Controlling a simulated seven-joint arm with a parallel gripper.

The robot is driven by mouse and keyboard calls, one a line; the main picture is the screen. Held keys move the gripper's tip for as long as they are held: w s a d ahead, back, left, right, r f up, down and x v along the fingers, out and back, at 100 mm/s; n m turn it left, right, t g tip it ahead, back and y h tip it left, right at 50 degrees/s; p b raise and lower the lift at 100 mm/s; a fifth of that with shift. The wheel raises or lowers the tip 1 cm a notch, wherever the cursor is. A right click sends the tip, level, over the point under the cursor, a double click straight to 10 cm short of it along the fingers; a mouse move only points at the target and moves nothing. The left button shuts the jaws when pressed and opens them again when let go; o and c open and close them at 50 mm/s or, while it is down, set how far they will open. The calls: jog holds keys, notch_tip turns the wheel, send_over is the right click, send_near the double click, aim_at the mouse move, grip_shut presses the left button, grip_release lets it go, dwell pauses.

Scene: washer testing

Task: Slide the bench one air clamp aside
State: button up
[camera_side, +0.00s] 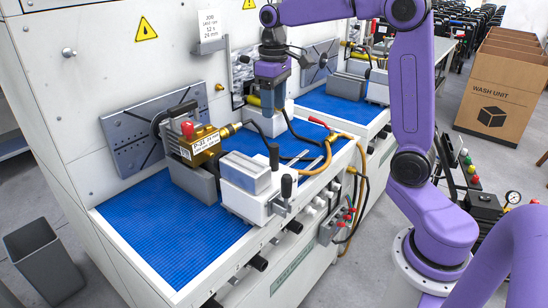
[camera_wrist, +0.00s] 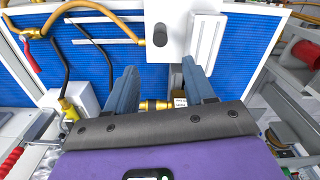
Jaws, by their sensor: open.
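On the near bench's blue mat (camera_side: 190,240), a white clamp-like block (camera_side: 238,200) with a silver top block and black handles stands beside a brass valve body (camera_side: 200,145) on a grey block. I take the white block to be the air clamp, but cannot be sure. My gripper (camera_side: 268,98) is at the far end of this bench, above another white block (camera_side: 265,122), apart from the clamp-like block. In the wrist view my gripper (camera_wrist: 160,90) has its two blue fingers apart. A brass fitting (camera_wrist: 155,105) shows between them; contact cannot be told.
Orange hose (camera_side: 335,150) and black cables run over the bench's front edge. A slotted grey plate (camera_side: 150,135) is on the back wall. A grey bin (camera_side: 40,262) stands at left on the floor, and a cardboard box (camera_side: 500,95) at back right. The mat's front left is clear.

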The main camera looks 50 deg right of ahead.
aim_at(274, 157)
notch_tip(274, 157, down, 16)
jog(key=shift+f, duration=0.1)
dwell(0.4)
grip_shut()
